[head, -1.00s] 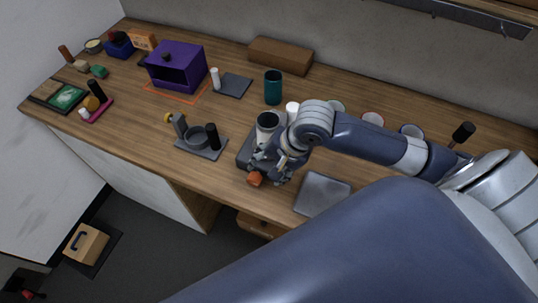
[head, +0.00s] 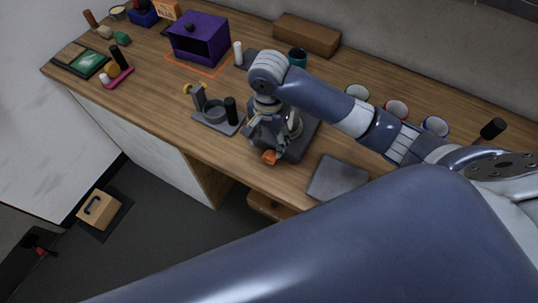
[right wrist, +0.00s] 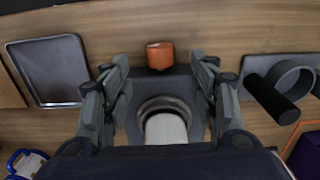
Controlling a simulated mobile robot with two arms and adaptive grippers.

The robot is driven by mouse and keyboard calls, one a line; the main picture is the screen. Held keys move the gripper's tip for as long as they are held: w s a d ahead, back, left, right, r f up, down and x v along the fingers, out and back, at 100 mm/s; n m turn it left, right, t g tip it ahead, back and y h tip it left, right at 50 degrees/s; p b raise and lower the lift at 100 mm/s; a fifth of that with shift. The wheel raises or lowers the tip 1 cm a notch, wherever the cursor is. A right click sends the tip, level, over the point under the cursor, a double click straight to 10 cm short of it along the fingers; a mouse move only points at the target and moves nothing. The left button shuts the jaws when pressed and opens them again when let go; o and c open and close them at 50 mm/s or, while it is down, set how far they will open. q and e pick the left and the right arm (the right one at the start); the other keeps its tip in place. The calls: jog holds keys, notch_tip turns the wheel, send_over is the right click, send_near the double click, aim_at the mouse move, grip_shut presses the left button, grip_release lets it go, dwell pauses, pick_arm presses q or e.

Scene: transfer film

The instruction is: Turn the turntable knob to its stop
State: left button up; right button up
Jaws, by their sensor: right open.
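The turntable has a dark grey base (head: 302,142) near the front edge of the wooden table. An orange knob (head: 269,157) sticks out at its front side; it also shows in the right wrist view (right wrist: 160,56). In the right wrist view a pale cylinder (right wrist: 165,128) sits in a round ring on the base. My right gripper (head: 262,140) is above the base, just behind the knob in the head view. Its fingers (right wrist: 159,68) are open, one each side of the knob's line, with visible gaps to it. My left gripper is not in view.
A grey fixture with a ring and black post (head: 232,112) stands left of the turntable. A flat grey tray (head: 338,178) lies to the right. A teal cup (head: 297,57) and several white cups stand behind. A purple box (head: 200,35) is at the back left.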

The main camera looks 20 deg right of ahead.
aim_at(269, 155)
notch_tip(269, 155, down, 9)
jog(key=shift+f+p, duration=0.15)
jog(key=shift+p, duration=0.65)
jog(key=shift+c, duration=0.3)
jog(key=c, duration=1)
